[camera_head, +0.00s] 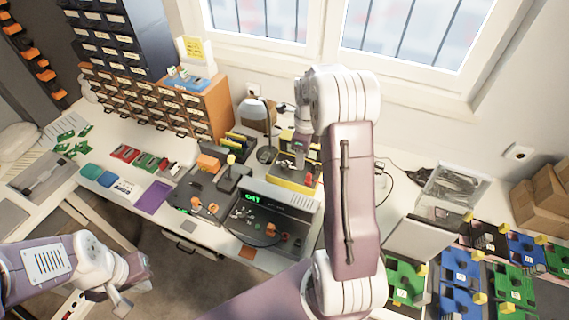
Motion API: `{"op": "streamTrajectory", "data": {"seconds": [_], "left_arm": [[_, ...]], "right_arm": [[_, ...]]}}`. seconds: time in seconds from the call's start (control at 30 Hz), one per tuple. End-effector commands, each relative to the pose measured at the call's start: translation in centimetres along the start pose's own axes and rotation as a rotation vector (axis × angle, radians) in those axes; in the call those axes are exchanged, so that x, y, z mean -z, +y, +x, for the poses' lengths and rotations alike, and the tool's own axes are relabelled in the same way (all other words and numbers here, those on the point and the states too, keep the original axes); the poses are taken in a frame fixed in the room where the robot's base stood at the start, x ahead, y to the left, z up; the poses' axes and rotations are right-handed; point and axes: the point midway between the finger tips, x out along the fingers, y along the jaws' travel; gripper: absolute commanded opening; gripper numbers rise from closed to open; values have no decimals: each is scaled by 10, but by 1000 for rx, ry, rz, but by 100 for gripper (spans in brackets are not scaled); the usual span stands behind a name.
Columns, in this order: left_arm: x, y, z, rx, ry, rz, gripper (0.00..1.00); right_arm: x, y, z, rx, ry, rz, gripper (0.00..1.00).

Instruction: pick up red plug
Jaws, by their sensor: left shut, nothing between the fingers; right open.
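I cannot single out a red plug for certain at this size. Small orange-red pieces (271,229) sit at the front of the black soldering station (290,222), and another orange-red piece (196,203) lies on the dark mat to its left. My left gripper (122,302) is shut and empty, low in front of the bench at the lower left.
A wooden drawer cabinet (160,105) stands at the back left. Red, green and blue boards and a purple mat (153,197) lie on the left bench. A clear box (452,188) and several green and blue boards (460,265) are at the right. My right arm hides the middle.

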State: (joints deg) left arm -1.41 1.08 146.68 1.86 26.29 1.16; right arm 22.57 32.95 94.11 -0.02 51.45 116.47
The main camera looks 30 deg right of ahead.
Motion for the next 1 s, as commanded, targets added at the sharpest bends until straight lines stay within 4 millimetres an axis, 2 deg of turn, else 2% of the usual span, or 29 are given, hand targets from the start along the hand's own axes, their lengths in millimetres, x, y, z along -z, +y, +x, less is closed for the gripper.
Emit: {"op": "streamTrajectory", "data": {"seconds": [0.03,0.27,0.5,0.7,0.9,1.0], "left_arm": [[1,0,-10,0,0,0,0],[1,0,-12,0,0,0,0],[1,0,-14,0,0,0,0],[2,0,-16,0,0,0,0],[2,0,-22,0,0,0,0],[2,0,-22,0,0,0,0]], "right_arm": [[8,-1,-3,-15,8,19,42],[19,-3,0,-25,13,43,42],[19,-2,33,-27,14,42,42],[19,-2,43,-26,13,41,42],[21,-2,78,-27,14,41,42],[21,-2,88,-25,13,41,42]]}}
